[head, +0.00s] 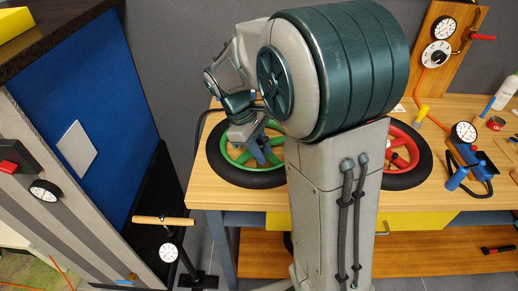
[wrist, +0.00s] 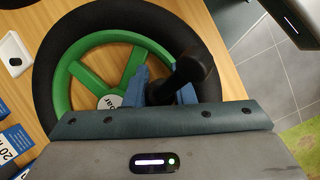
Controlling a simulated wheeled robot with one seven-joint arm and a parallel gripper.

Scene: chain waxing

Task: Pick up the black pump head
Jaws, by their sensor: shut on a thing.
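The black pump head (wrist: 190,72) shows in the wrist view between the blue fingers of my gripper (wrist: 163,92). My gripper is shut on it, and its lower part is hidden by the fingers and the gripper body. Behind it is a wheel with a black tyre (wrist: 52,70) and green rim, lying flat on the wooden bench. In the head view my gripper (head: 262,150) is over the right part of the green wheel (head: 230,175). The pump head cannot be made out there.
A red-rimmed wheel (head: 420,160) lies on the bench (head: 470,212) to the right, partly behind my arm. A floor pump with a wooden handle (head: 163,220) stands left of the bench.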

